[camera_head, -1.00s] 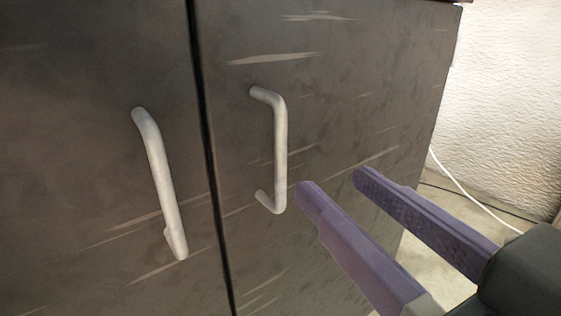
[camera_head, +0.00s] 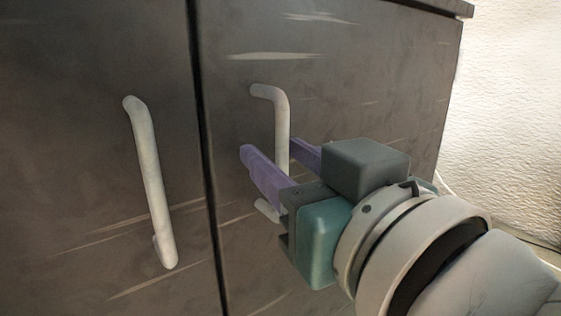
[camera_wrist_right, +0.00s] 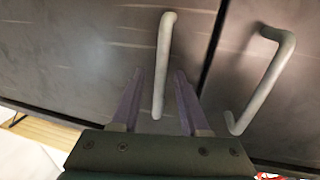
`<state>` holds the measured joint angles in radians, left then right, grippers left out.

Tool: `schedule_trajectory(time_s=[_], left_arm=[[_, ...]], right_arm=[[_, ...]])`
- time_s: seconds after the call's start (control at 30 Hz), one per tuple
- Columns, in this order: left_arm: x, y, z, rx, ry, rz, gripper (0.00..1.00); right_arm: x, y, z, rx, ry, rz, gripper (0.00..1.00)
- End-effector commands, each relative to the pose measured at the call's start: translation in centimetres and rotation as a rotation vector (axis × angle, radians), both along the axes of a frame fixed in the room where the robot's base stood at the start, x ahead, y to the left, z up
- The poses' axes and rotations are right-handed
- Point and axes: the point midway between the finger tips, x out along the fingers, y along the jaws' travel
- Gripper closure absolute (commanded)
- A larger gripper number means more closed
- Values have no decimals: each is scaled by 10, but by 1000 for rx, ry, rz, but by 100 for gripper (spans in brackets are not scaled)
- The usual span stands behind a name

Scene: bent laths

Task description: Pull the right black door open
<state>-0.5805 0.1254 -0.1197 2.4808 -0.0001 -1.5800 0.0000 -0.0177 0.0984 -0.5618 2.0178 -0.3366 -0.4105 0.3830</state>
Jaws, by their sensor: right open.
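The right black door (camera_head: 345,75) stands shut beside the left black door (camera_head: 70,150), with a dark seam between them. The right door's pale bent bar handle (camera_head: 281,122) is partly hidden by my right gripper (camera_head: 272,147). Its purple fingers are open, one on each side of the bar. In the right wrist view the bar (camera_wrist_right: 163,65) runs between the two open fingers (camera_wrist_right: 158,71), with visible gaps, so it is not gripped. My left gripper is in neither view.
The left door's similar handle (camera_head: 150,185) is close by, left of the seam; it also shows at the right of the wrist view (camera_wrist_right: 263,80). A white rough wall (camera_head: 505,110) stands to the right of the cabinet, with a cable near its foot.

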Motion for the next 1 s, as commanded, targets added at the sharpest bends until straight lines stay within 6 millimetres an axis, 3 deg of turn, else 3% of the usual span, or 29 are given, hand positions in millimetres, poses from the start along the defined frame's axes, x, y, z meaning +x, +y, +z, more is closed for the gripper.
schedule_trajectory(time_s=[0.27, 0.7, 1.0], left_arm=[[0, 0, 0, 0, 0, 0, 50], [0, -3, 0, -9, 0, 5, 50], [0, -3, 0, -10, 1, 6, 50]], right_arm=[[2, 1, 0, 0, 1, 0, 55], [2, 1, 0, 0, 0, 0, 100], [1, 1, 0, 0, 0, 0, 100]])
